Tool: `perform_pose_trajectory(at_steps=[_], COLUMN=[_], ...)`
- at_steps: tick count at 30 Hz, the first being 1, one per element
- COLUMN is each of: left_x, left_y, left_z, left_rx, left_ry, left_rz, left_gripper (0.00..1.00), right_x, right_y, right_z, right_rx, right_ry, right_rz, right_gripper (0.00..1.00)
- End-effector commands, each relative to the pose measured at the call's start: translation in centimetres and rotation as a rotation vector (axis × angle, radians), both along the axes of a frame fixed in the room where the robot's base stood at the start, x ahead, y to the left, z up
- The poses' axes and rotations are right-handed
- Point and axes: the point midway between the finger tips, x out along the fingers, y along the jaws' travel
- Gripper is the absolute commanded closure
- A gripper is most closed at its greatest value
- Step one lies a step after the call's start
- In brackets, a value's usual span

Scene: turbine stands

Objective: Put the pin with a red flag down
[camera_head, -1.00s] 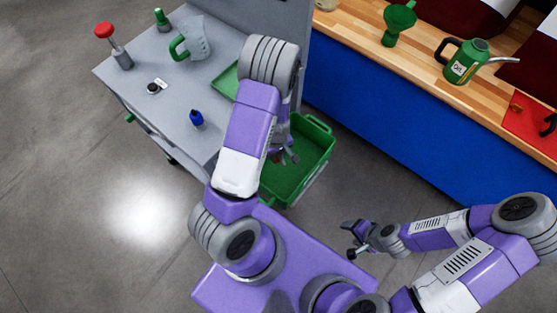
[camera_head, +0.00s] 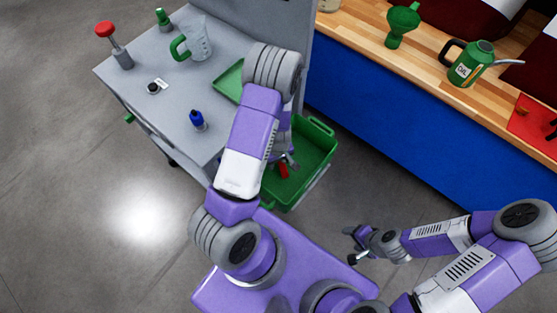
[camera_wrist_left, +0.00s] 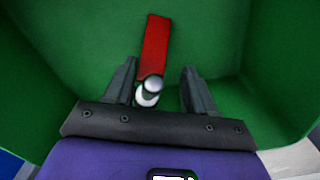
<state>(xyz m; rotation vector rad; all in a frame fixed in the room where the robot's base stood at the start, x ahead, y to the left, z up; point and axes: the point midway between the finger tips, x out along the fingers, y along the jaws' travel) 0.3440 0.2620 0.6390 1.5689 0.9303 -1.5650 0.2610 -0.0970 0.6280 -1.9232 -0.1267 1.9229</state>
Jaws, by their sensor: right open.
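The pin with a red flag (camera_wrist_left: 155,50) shows in the left wrist view against the green inside of the bin, with its silver round end between my left fingers. In the head view its red flag (camera_head: 283,171) shows inside the green bin (camera_head: 318,172), just below my left gripper (camera_head: 288,158). My left gripper (camera_wrist_left: 160,78) is open, its two fingers apart, with gaps between them and the pin. Whether the pin rests on the bin floor is hard to tell. My right gripper (camera_head: 355,246) is open and empty above the floor, right of the bin.
A wooden counter (camera_head: 430,85) carries a green oil can (camera_head: 470,65) and a green funnel (camera_head: 402,20).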

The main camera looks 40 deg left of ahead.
Motion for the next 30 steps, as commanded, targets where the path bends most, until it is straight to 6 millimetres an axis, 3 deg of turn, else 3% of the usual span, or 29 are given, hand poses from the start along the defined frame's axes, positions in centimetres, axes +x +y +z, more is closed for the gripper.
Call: perform_pose_trajectory(at_steps=[13, 24, 30], left_x=[0.0, 0.1, 0.0], left_y=[0.0, -0.1, 0.0], left_z=[0.8, 8.6, 11.5], left_rx=[0.000, 0.000, 0.000], left_ry=[-0.001, -0.004, -0.001], left_rz=[0.000, -0.002, -0.001], left_gripper=[0.45, 0.45, 0.45], right_x=[0.0, 0.0, 0.0], right_y=[0.0, 0.0, 0.0], right_z=[0.5, 4.1, 5.4], right_rx=[0.000, 0.000, 0.000], right_ry=[0.000, 0.000, 0.000], right_rz=[0.000, 0.000, 0.000], right_gripper=[0.35, 0.35, 0.35])
